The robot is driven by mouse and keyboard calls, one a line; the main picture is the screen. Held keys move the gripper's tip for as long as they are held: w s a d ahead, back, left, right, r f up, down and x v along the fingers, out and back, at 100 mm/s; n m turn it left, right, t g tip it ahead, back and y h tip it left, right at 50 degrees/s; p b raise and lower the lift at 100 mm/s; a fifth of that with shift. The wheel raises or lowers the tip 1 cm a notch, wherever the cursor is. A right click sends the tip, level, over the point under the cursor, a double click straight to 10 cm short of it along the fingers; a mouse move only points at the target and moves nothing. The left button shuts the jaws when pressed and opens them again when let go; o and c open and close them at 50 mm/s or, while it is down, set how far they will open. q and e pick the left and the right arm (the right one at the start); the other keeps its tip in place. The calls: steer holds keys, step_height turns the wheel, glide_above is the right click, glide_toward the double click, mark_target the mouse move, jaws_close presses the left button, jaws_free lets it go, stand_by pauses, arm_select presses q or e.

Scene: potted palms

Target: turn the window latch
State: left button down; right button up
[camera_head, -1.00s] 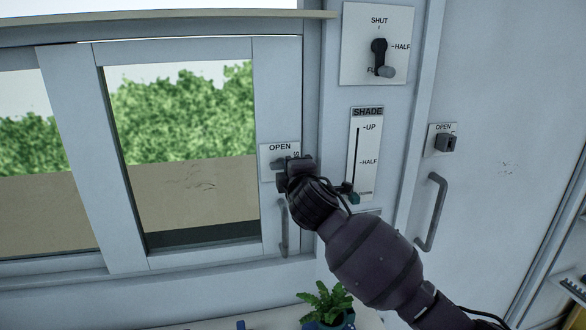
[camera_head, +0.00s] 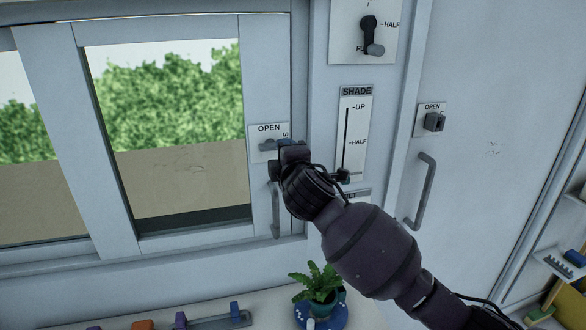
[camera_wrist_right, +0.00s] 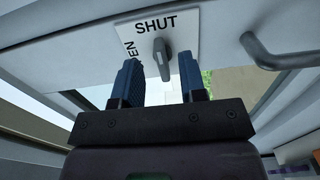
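The window latch, a small grey lever (camera_head: 266,146) on a white plate (camera_head: 257,131) marked OPEN, is on the window's right frame in the head view. The lever's visible part lies level, pointing left, under the word OPEN. My right gripper (camera_head: 283,153) is just right of it and hides part of the plate. In the right wrist view the latch (camera_wrist_right: 163,58) shows below the word SHUT, between the two separated blue fingers of my right gripper (camera_wrist_right: 160,75). The gripper is open; I cannot tell whether a finger touches the lever. My left gripper is not in view.
A window handle (camera_head: 275,210) is below the latch. To the right are the shade slider panel (camera_head: 355,110), a dial (camera_head: 368,32) and a door with its latch (camera_head: 433,122) and handle (camera_head: 427,190). A potted plant (camera_head: 320,285) stands below, near my arm.

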steer(key=s+d, duration=0.1)
steer(key=s, duration=0.6)
steer(key=shift+s+d, duration=0.25)
steer(key=shift+s, duration=0.1)
steer(key=s+d+f+m, duration=0.3)
steer(key=d+f+m, duration=0.15)
steer(key=f, duration=0.25)
steer(key=s+d+f+m+g, duration=0.1)
steer(key=s+d+f+m, duration=0.1)
steer(key=d+f+m, duration=0.4)
steer(key=s+d+f+m, duration=0.3)
steer(key=f+m, duration=0.1)
steer(key=f, duration=0.5)
steer(key=s+d+f+m+g+h, duration=0.1)
steer(key=s+d+f+m+g, duration=0.1)
steer(key=s+d+f, duration=0.3)
steer(key=s+d+f+m+g+h, duration=0.2)
steer(key=s+d+f, duration=0.3)
steer(key=s+f, duration=0.9)
steer(key=shift+s+g+h, duration=0.3)
steer(key=shift+s+g, duration=0.1)
steer(key=shift+s, duration=0.45)
steer(key=shift+a+m, duration=0.1)
steer(key=shift+m, duration=0.15)
